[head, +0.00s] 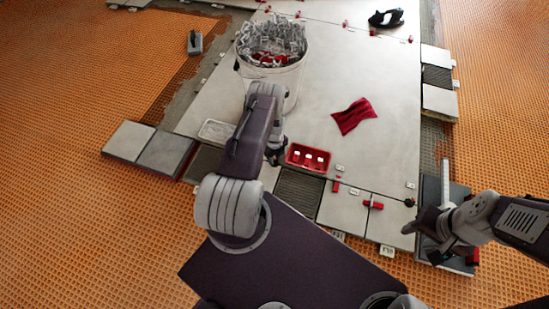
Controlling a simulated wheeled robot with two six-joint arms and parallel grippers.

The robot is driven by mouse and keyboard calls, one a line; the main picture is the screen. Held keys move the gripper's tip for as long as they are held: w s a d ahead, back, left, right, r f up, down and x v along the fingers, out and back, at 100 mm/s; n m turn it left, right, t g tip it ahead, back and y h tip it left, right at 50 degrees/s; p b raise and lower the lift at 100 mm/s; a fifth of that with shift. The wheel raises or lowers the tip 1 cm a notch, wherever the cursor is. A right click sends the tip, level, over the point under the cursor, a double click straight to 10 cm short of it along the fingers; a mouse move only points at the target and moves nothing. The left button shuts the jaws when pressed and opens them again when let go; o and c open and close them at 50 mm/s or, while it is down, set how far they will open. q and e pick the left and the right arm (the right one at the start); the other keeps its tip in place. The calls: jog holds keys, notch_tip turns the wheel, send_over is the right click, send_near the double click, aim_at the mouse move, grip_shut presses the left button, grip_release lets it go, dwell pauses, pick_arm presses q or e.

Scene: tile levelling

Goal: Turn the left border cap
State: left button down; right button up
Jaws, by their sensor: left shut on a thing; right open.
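My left gripper (276,160) is at the tile seam just left of a red tray, pointing down. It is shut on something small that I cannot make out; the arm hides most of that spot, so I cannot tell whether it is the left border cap. Red caps stand on the border seams to the right: one upright red cap (336,186) and a red cross-handled cap (373,204). My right gripper (408,229) is open at the right edge of the light border tile, apart from the red caps.
The red tray (308,157) holds several white pieces. A white bucket (290,88) full of clips stands behind my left arm. A red cloth (354,116) lies on the large pale tiles (385,90). A black tool (386,18) is at the back right. Orange matting (60,210) surrounds the tiles.

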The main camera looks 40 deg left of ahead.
dwell(0.5)
pick_arm(q)
jog(key=c, duration=1.1)
grip_release()
notch_tip(320, 180, up, 9)
jog(key=p, duration=0.6)
jog(key=shift+r, duration=0.1)
